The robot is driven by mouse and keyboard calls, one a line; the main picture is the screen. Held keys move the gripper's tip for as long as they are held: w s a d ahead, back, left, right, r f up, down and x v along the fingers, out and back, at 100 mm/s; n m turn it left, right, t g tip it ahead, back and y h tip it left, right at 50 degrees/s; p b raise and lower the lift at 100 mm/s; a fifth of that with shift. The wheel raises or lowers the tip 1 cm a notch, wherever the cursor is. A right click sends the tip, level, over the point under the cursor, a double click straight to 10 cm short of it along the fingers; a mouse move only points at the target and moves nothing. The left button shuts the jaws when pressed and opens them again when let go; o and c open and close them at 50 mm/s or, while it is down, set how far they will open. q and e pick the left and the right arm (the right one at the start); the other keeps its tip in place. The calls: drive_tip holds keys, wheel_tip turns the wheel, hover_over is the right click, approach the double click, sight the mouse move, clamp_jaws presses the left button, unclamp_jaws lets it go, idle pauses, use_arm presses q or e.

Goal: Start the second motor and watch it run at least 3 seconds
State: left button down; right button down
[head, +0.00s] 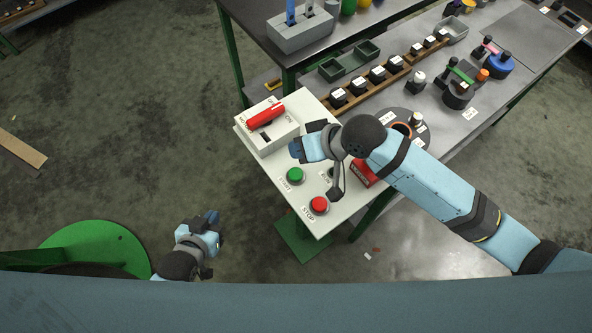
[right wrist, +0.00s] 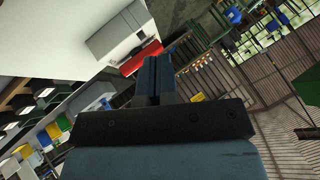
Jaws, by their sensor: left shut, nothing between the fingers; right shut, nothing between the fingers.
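A pale control panel (head: 262,165) carries a green START button (head: 295,175) and a red STOP button (head: 318,205). A grey-white switch box (head: 283,131) with a red handle (head: 265,117) sits at its upper left; the handle lies along the box top. My right gripper (head: 294,150) is shut and empty, above the panel between the switch box and the START button. In the right wrist view its closed fingers (right wrist: 157,76) show near the red handle (right wrist: 140,57). My left gripper (head: 211,217) is shut and empty, over the floor left of the panel. I cannot tell which motor is the second.
A red block (head: 363,173) is partly hidden under my right arm. A metal table (head: 436,127) beyond holds a dark round base, small labelled parts in a wooden rack (head: 365,88) and several assemblies. A green tray (head: 349,62) stands behind.

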drive_tip(key=shift+w+a+f, duration=0.2)
drive_tip(key=shift+w+f, duration=0.1)
drive_tip(key=shift+w, duration=0.3)
drive_tip(key=b, duration=0.1)
hover_over(297, 172)
wheel_tip(297, 172, down, 8)
drive_tip(key=shift+r, duration=0.15)
drive_tip(key=shift+f+b, duration=0.4)
drive_tip(key=shift+f, duration=0.15)
idle(1.1)
drive_tip(key=shift+f, duration=0.1)
idle(0.6)
drive_tip(key=shift+f, duration=0.3)
